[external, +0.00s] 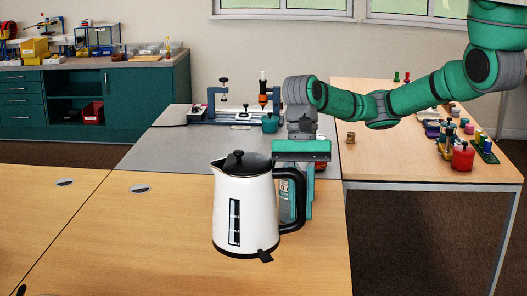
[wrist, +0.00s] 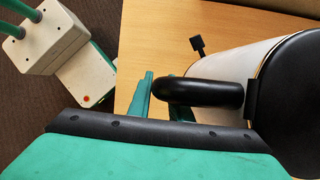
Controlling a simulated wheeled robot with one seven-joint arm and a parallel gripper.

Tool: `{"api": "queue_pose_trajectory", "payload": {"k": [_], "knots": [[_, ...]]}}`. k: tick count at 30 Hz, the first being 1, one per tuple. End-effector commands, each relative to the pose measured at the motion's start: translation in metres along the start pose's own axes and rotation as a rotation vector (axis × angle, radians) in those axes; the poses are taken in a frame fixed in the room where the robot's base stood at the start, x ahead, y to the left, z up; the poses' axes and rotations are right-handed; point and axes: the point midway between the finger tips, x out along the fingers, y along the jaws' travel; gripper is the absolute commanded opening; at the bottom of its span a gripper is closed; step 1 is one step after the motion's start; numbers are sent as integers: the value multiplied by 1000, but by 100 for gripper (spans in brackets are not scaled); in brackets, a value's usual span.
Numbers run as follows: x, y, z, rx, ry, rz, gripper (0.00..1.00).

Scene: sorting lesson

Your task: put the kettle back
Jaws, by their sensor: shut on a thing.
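The white kettle (external: 240,211) with a black lid and black handle stands upright at the front of the wooden table in the external view. A dark window strip runs down its side. My gripper (external: 298,205) comes down from above at the kettle's right side and is shut on its handle. In the wrist view the black handle (wrist: 205,93) passes by the green fingers (wrist: 158,92), with the kettle's black lid (wrist: 290,95) at the right. The handle partly hides the fingers, and I cannot tell whether the kettle's base touches the table.
A grey mat area (external: 190,150) with a clamp fixture (external: 222,98) and a teal pot (external: 270,123) lies behind the kettle. The right table holds a red jar (external: 462,157) and several small pieces. The wooden table (external: 90,235) left of the kettle is clear.

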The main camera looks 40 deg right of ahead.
Motion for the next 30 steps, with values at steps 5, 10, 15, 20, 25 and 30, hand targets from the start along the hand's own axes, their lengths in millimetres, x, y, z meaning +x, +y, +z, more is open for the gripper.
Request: {"api": "queue_pose_trajectory", "payload": {"k": [5, 10, 15, 20, 25, 30], "knots": [[23, -21, -6, 1, -3, 1, 0], [36, -34, -11, 0, -2, 0, 0], [40, -39, -13, -1, -2, -2, 0], [50, -44, -16, 1, -3, 0, 0], [68, -45, -24, 2, -3, 0, 0], [73, -45, -27, -1, -1, -3, 0]]}}
